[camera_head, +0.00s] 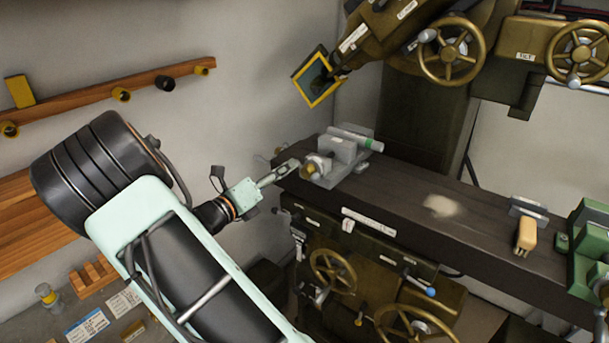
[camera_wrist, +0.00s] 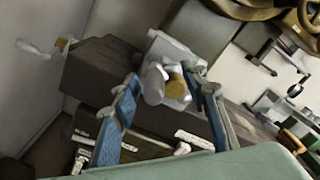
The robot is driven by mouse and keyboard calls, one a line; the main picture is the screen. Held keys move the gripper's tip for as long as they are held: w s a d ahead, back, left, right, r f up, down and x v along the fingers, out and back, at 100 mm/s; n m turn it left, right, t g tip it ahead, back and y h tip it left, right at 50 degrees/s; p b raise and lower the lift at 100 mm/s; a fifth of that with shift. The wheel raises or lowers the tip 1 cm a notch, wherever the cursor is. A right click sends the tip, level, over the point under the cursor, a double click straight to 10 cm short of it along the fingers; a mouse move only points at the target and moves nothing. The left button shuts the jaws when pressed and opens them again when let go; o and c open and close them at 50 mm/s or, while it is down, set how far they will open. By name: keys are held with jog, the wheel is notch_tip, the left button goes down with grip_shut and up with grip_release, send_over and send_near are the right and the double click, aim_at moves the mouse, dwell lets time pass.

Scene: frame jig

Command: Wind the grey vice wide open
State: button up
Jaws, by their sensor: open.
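The grey vice (camera_head: 338,152) sits near the left end of the dark machine table. Its near end has a rounded light-grey part with a brass-coloured knob (camera_head: 309,170). A pale bar with a green band (camera_head: 371,144) lies along the vice's far side; I cannot tell whether the jaws grip it. My gripper (camera_head: 287,168) is open, just left of the knob. In the wrist view, the knob (camera_wrist: 176,87) and the grey part (camera_wrist: 153,84) appear between my blue-padded fingers (camera_wrist: 163,80). I see no clear contact. The jaw gap is hidden there.
The dark table (camera_head: 410,196) extends right, with a pale patch, a tan block (camera_head: 525,236) and green equipment (camera_head: 590,245). A yellow-framed guard (camera_head: 318,77) hangs above the vice. Brass handwheels (camera_head: 333,273) sit below the table. A wooden peg rail (camera_head: 105,92) runs along the left wall.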

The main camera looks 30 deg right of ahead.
jog(key=v, duration=0.7)
jog(key=shift+a, duration=0.25)
jog(key=shift+s+r, duration=0.1)
